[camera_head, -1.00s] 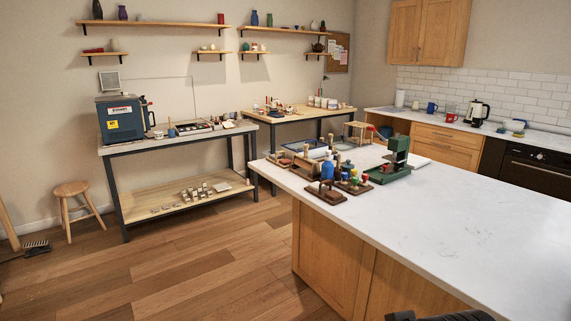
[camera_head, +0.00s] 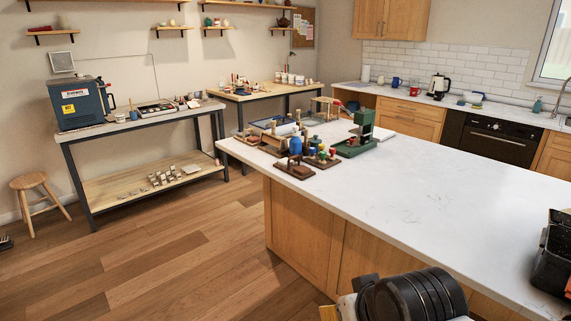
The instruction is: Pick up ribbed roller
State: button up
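I cannot pick out the ribbed roller with certainty; the tools are too small to tell apart. A cluster of pottery tools stands at the far left end of the white island counter (camera_head: 420,205). It includes a wooden rack of small stamps (camera_head: 294,170), a blue bottle-like item (camera_head: 295,146), a pale cylinder (camera_head: 286,128) in a tray and a green press (camera_head: 362,130). A black part of my arm (camera_head: 412,296) shows at the bottom. A dark, cut-off shape (camera_head: 552,255) at the right edge may be my gripper; its fingers are not clear. Nothing near it touches the tools.
More tools lie on the back wooden table (camera_head: 250,97) and the grey-topped bench (camera_head: 150,122) beside a blue machine (camera_head: 80,103). A stool (camera_head: 35,183) stands at left. The wood floor left of the island and most of its top are clear.

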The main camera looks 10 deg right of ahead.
aim_at(298, 112)
jog(key=i+j+z, duration=0.5)
jog(key=i, duration=0.5)
jog(key=i+j+z, duration=0.5)
jog(key=i+j, duration=0.35)
